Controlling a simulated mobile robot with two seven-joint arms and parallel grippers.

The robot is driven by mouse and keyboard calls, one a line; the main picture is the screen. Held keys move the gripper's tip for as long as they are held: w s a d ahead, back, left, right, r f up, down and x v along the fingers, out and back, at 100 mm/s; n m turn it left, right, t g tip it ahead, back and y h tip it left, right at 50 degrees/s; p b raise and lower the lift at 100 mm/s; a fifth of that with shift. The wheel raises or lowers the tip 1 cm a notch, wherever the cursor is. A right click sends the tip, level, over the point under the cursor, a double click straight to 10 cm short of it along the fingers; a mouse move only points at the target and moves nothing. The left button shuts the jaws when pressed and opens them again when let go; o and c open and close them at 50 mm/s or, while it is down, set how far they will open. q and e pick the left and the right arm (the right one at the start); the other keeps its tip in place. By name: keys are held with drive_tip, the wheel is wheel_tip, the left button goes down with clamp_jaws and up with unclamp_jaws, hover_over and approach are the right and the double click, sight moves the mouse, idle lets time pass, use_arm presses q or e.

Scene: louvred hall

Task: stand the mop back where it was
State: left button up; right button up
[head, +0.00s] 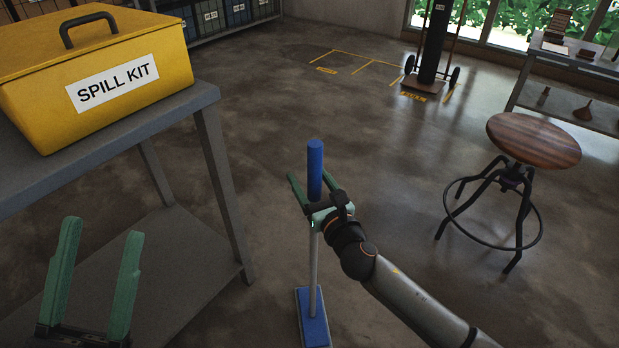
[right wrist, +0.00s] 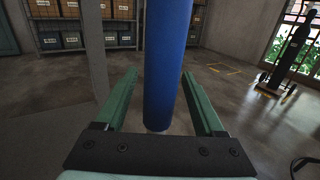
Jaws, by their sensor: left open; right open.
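The mop stands upright on the floor near the grey table, with a blue grip (head: 315,165) on top, a thin grey pole (head: 314,270) and a flat blue head (head: 313,318). My right gripper (head: 312,184) is open around the mop's blue grip. In the right wrist view the blue grip (right wrist: 168,60) stands between the two green fingers (right wrist: 160,100), with gaps on both sides. My left gripper (head: 102,240) is open and empty at the lower left, in front of the table.
A yellow spill kit box (head: 100,65) sits on the grey table (head: 30,185) at left. A wooden stool (head: 533,142) stands at right. A hand truck with a dark cylinder (head: 434,45) stands behind. Floor between is clear.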

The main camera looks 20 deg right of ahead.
drive_tip(key=s+d+p, duration=0.1)
drive_tip(key=s, duration=1.1)
drive_tip(key=shift+s+d+f, duration=0.15)
drive_tip(key=shift+s+d, duration=0.1)
drive_tip(key=shift+d, duration=0.15)
